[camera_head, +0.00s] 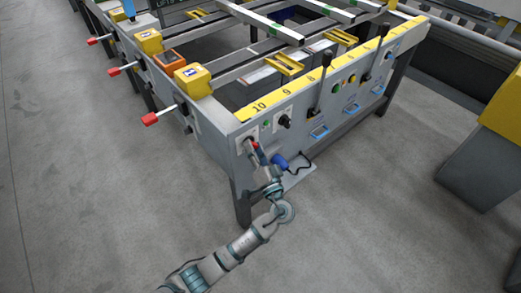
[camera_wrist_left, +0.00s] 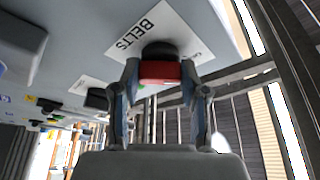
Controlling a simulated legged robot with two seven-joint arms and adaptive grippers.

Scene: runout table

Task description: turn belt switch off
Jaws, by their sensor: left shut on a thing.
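The belt switch is a dark knob with a red front (camera_wrist_left: 160,72), mounted on a white label (camera_wrist_left: 135,38) reading "BELTS" on the grey panel. In the head view the red part of the switch (camera_head: 256,146) shows small at the left end of the front panel. My left gripper (camera_head: 260,156) reaches up to it from below. In the left wrist view its two fingers (camera_wrist_left: 160,78) stand on either side of the red knob and are closed on it. The switch's exact turn angle is hard to tell. My right gripper is in neither view.
The grey panel (camera_head: 292,107) carries black levers (camera_head: 326,68), small knobs (camera_head: 284,122) and blue parts, below a yellow numbered strip (camera_head: 285,97). Red-tipped handles (camera_head: 150,119) stick out at the table's left side. A yellow and grey unit (camera_head: 505,110) stands at right. The floor in front is clear.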

